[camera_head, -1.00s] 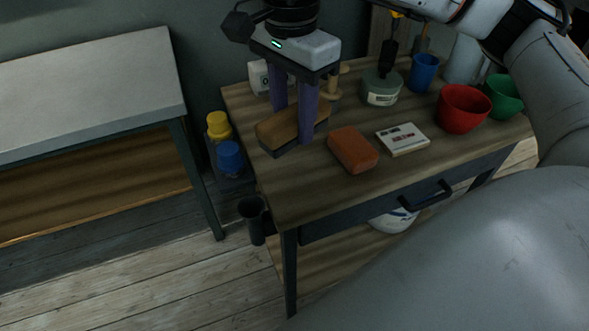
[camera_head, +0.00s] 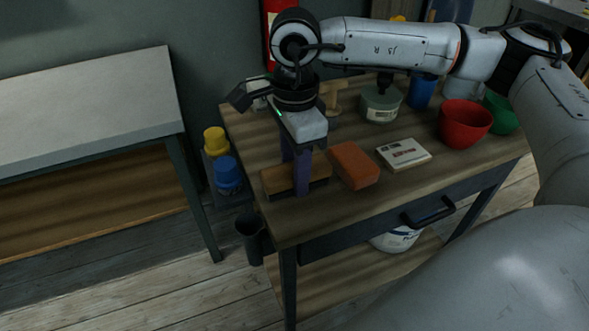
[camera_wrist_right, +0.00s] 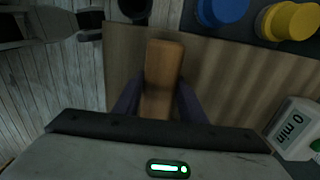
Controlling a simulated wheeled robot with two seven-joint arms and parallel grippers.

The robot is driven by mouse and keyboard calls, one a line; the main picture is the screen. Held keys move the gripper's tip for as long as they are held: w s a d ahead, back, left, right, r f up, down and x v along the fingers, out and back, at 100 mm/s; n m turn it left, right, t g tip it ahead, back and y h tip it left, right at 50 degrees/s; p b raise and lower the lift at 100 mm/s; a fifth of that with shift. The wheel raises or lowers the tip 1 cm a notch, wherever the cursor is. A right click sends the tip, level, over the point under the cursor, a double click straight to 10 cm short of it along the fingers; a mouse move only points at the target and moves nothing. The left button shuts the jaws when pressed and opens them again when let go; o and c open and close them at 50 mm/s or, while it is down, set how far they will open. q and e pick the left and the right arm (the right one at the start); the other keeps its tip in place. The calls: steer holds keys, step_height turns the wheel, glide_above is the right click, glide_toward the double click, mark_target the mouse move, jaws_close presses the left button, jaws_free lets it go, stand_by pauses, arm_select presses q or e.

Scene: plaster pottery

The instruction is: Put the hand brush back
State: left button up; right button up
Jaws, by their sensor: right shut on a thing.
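The hand brush (camera_head: 276,180) has a brown wooden back and a dark underside. It is at the front left corner of the wooden table (camera_head: 350,205). My right gripper (camera_head: 297,180) points down and is shut around the brush, with purple fingers on either side. The right wrist view shows the brush back (camera_wrist_right: 163,75) between the two fingers. I cannot tell whether the brush touches the tabletop. My left gripper is not in view.
An orange block (camera_head: 354,165) lies close right of the brush, with a white box (camera_head: 404,154) beyond. A red bowl (camera_head: 465,123) and a grey-green pot (camera_head: 380,104) stand farther back. A dark holder (camera_head: 250,238) hangs at the table's left side, near blue (camera_head: 228,174) and yellow-lidded (camera_head: 215,141) containers.

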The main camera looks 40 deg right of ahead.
steer(key=shift+f, duration=0.25)
steer(key=o, duration=1)
steer(key=shift+r, duration=0.1)
steer(key=shift+o, duration=0.2)
step_height(320, 180, up, 12)
steer(key=shift+r+p, duration=0.2)
steer(key=shift+p, duration=0.1)
steer(key=shift+a, duration=0.1)
